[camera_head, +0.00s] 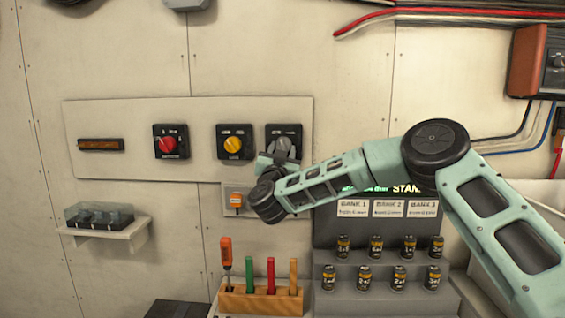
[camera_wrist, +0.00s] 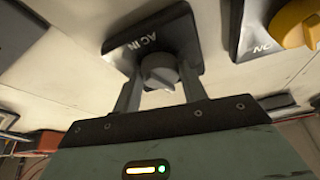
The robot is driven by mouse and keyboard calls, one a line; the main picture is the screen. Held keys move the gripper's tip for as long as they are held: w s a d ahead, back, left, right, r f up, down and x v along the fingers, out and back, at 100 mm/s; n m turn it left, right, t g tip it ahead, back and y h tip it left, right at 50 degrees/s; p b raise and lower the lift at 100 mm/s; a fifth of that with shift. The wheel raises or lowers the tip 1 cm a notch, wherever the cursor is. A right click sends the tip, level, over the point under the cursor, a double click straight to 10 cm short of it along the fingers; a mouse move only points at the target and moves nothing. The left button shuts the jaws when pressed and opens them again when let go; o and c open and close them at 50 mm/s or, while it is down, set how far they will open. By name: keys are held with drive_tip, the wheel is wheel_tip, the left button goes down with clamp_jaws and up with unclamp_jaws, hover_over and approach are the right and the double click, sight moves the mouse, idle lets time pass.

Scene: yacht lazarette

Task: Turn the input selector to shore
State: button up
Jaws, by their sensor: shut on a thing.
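The input selector is a grey round knob (camera_wrist: 158,70) on a dark square plate (camera_wrist: 148,32) marked "AC IN" in the wrist view. In the head view its dark plate (camera_head: 291,131) is the rightmost of the controls on the pale panel. My gripper (camera_wrist: 160,80) is shut on the grey knob, with one finger on each side of it. A pale mark shows on the knob's near edge. In the head view my gripper (camera_head: 279,154) reaches the knob from below and right and hides part of it. The position labels on the plate are too small to read.
A yellow knob (camera_head: 234,144) is just left of the selector, and a red knob (camera_head: 168,144) is farther left. Below are an orange switch (camera_head: 236,200), a wooden tool rack (camera_head: 262,302) and a display stand (camera_head: 445,260) with several small cylinders.

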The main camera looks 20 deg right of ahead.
drive_tip(key=shift+w+a+r+m+g+h+b, duration=0.1)
drive_tip(key=shift+m+g+h+b, duration=0.6)
drive_tip(key=shift+m+b, duration=1.2)
drive_tip(key=shift+s+a+r+m+g+h+b, duration=0.1)
drive_tip(key=shift+m+g+h+b, duration=0.6)
drive_tip(key=shift+m+b, duration=1.25)
drive_tip(key=shift+w+a+m+g+h+b, duration=0.1)
drive_tip(key=shift+m+g+h+b, duration=0.3)
drive_tip(key=shift+m+g+b, duration=1.4)
drive_tip(key=shift+m+t, duration=0.75)
drive_tip(key=shift+t, duration=0.15)
drive_tip(key=o, duration=1)
drive_tip(key=b+v, duration=0.4)
drive_tip(key=v, duration=1.3)
drive_tip(key=shift+a+r, duration=0.1)
drive_tip(key=shift+a, duration=0.05)
drive_tip(key=shift+a, duration=0.1)
